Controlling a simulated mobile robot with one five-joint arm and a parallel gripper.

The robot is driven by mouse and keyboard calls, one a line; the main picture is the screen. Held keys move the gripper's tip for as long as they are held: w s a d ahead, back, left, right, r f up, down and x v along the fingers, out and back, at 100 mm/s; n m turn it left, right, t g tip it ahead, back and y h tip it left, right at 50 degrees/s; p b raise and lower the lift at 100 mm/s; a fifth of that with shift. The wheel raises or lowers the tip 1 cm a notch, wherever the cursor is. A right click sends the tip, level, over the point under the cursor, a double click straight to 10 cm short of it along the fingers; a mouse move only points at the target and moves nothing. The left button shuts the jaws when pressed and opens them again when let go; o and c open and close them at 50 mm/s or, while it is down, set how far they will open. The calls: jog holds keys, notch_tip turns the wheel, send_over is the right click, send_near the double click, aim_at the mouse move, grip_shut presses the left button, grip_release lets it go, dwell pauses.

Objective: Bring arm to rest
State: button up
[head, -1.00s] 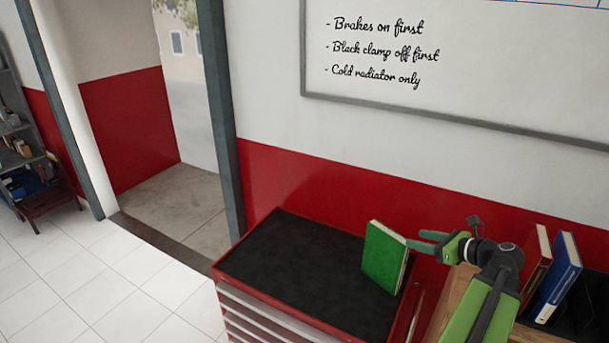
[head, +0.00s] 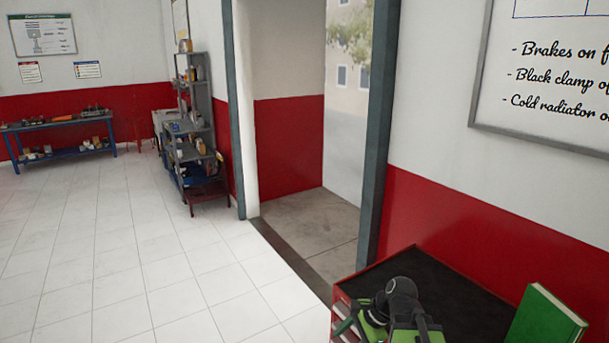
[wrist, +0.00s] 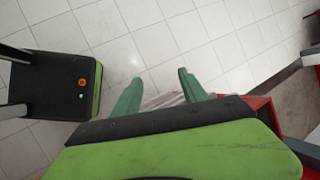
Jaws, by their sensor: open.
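In the head view my arm is folded low at the bottom, in front of the red tool cabinet (head: 450,290) with a black top. The arm hides part of the cabinet's near left corner and drawers. A green book (head: 545,318) stands upright on the cabinet top at the right, well apart from my arm.
The white tiled floor (head: 110,250) is open to the left. A doorway (head: 310,215) lies beyond the cabinet. A grey shelf unit (head: 195,130) and a blue workbench (head: 60,125) stand farther back. A whiteboard (head: 545,75) hangs at the right.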

jog(key=s+d+f+n+g+h, duration=0.1)
jog(key=s+d+f+n+h, duration=0.2)
jog(key=n, duration=1)
jog(key=d+f+h, duration=0.1)
jog(key=h, duration=0.1)
jog(key=shift+s+d+n+g+h, duration=0.3)
jog(key=shift+d+h, duration=0.1)
jog(key=shift+f, duration=0.1)
